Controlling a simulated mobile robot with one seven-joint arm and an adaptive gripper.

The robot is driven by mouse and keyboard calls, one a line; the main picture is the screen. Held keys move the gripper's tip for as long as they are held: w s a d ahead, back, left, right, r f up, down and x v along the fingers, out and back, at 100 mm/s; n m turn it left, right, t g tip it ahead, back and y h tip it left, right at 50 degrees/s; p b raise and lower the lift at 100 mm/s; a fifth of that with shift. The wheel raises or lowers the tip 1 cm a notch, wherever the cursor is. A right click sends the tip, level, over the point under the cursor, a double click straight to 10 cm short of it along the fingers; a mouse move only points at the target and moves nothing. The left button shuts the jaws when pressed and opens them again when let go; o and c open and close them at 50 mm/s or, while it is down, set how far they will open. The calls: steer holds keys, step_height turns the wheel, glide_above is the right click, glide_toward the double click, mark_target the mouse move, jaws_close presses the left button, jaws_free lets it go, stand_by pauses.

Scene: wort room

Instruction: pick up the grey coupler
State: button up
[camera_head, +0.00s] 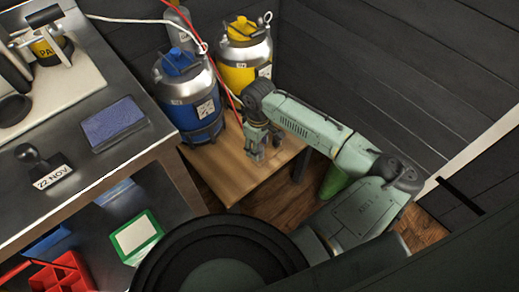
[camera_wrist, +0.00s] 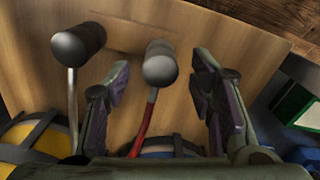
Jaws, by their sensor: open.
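A grey coupler (camera_wrist: 160,64) with a rounded end on a red hose (camera_wrist: 146,120) lies over the wooden top in the wrist view. It shows between the two fingers of my gripper (camera_wrist: 161,80), which is open with a gap on both sides of the coupler. A second, darker coupler (camera_wrist: 79,43) on a pale hose (camera_wrist: 72,100) lies to the left, outside the left finger. In the head view, my gripper (camera_head: 262,150) is low over the wooden stand (camera_head: 225,170), and I cannot make out either coupler there.
A blue keg (camera_head: 190,100) and a yellow keg (camera_head: 243,60) stand close behind my gripper. Red and white hoses run beside them. A steel bench (camera_head: 150,130) at left holds a date stamp (camera_head: 45,170) and a blue pad (camera_head: 113,122). A dark wall (camera_head: 400,70) is right.

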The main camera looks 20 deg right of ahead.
steer(key=shift+f, duration=0.65)
steer(key=shift+c, duration=0.5)
jaws_close()
